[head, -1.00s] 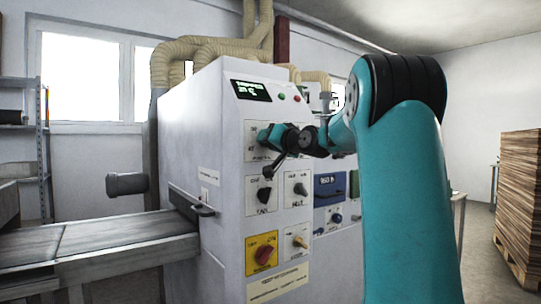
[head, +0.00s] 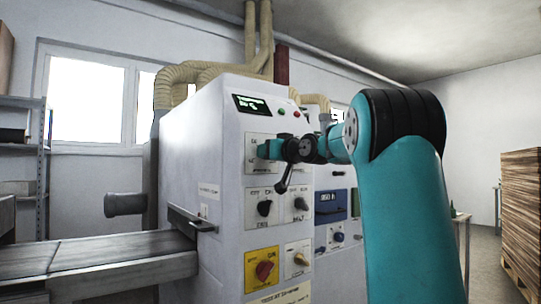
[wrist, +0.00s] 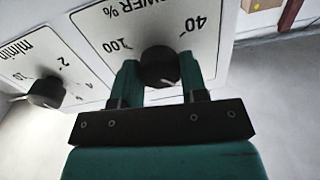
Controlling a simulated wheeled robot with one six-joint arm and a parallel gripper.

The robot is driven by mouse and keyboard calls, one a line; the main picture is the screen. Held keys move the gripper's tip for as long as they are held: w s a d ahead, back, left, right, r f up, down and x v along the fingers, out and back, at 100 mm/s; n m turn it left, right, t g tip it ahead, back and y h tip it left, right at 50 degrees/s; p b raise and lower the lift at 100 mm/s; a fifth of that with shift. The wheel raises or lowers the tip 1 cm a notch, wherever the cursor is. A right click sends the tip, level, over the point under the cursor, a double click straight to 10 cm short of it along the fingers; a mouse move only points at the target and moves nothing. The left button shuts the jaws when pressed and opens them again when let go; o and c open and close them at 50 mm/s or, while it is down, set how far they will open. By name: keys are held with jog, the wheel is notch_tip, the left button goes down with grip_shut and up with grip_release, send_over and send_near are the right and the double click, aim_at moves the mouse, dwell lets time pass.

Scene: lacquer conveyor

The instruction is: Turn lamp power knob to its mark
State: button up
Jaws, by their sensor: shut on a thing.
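The lamp power knob (wrist: 160,67) is round and black, on a white plate (wrist: 128,22) marked "POWER %" with 40 and 100 in the wrist view. My gripper (wrist: 160,72) has one teal finger on each side of the knob and is shut on it. The knob's pointer cannot be made out. In the head view my gripper (head: 264,149) is at the upper left plate (head: 252,139) of the machine's front panel and covers the knob there.
A neighbouring black knob (wrist: 45,91) on a "m/min" plate is close by. In the head view more knobs sit below, including a red knob on a yellow plate (head: 250,279). A conveyor (head: 90,262) extends left from the machine; a pallet stack (head: 521,205) stands right.

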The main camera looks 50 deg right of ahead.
jog(key=shift+f, duration=0.15)
jog(key=o, duration=0.9)
jog(key=shift+s, duration=0.1)
jog(key=b+v, duration=0.2)
jog(key=v, duration=1.5)
jog(key=shift+s, duration=0.1)
